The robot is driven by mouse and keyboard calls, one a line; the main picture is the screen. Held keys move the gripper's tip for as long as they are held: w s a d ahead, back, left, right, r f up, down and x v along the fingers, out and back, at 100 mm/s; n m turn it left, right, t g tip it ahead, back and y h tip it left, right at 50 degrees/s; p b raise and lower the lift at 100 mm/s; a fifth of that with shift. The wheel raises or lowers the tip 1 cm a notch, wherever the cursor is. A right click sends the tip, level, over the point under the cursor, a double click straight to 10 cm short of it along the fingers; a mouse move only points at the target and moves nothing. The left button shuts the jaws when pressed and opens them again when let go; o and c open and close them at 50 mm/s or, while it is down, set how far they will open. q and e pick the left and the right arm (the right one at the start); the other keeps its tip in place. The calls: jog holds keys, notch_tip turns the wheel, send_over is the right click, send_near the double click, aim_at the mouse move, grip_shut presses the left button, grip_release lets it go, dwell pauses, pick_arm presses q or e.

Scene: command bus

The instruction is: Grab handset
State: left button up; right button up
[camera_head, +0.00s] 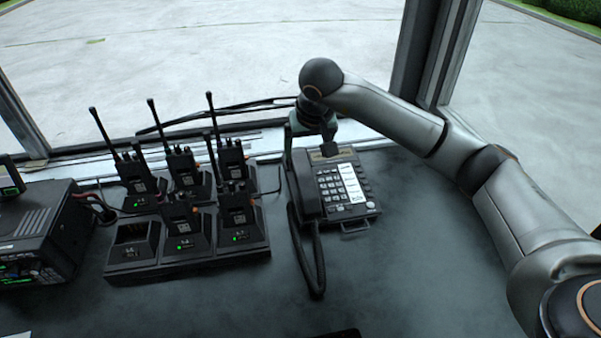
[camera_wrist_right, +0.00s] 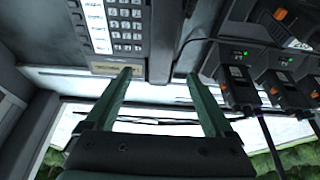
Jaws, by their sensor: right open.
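The black desk phone (camera_head: 346,188) stands on the dark desk with its keypad facing up. Its handset (camera_head: 307,188) lies in the cradle along the phone's left side. My right gripper (camera_head: 309,143) is open and pointed down at the handset's far end, by the window. In the right wrist view the handset (camera_wrist_right: 161,40) comes down from the top edge, and its end lies between the two green fingertips of my right gripper (camera_wrist_right: 160,76). I cannot tell whether either finger touches it. My left gripper is not in view.
A charger dock (camera_head: 190,262) with several upright handheld radios stands left of the phone. A black radio unit (camera_head: 42,235) is at the far left. A coiled cord (camera_head: 318,275) hangs near the phone's front. The desk (camera_head: 430,250) right of the phone is clear.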

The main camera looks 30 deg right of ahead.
aim_at(303, 169)
jog(key=x, duration=0.9)
jog(key=shift+s+a+f, duration=0.15)
jog(key=shift+f, duration=0.2)
grip_shut()
